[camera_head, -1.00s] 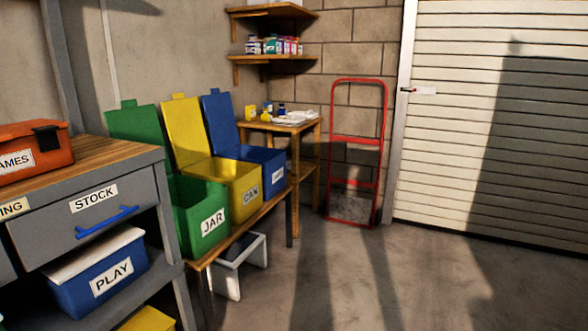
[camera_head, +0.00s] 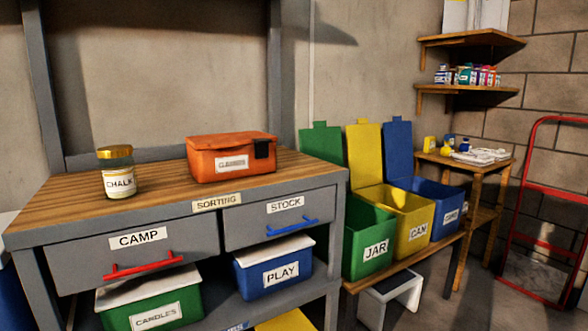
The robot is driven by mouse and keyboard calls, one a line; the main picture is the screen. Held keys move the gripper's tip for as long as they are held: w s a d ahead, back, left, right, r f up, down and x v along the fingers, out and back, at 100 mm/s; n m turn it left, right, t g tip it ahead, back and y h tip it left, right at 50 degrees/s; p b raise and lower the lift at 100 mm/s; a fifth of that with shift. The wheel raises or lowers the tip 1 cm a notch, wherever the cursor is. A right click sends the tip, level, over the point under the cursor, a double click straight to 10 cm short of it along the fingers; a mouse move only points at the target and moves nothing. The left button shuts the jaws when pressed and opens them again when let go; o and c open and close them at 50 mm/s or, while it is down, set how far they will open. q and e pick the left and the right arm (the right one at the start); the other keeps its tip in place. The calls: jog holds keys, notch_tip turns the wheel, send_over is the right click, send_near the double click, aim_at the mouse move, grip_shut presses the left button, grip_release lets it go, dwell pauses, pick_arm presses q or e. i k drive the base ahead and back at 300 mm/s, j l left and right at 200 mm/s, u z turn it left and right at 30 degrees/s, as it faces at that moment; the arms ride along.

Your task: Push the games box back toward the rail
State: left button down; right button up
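The games box is an orange box (camera_head: 231,158) with a lid, a dark latch at its right front corner and a white label that is blurred now. It sits on the wooden top of the sorting bench (camera_head: 155,201), right of the middle. The grey rail (camera_head: 165,153) runs along the back edge of the bench top, behind the box. I cannot tell whether the box touches the rail. Neither of my grippers is in view.
A CHALK jar (camera_head: 118,182) with a gold lid stands left of the box. The CAMP drawer (camera_head: 137,258) and STOCK drawer (camera_head: 285,228) look shut. Green, yellow and blue lidded bins (camera_head: 402,220) stand right of the bench. Bare wood lies in front of the box.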

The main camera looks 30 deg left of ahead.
aim_at(206, 165)
jog(key=u, duration=1.35)
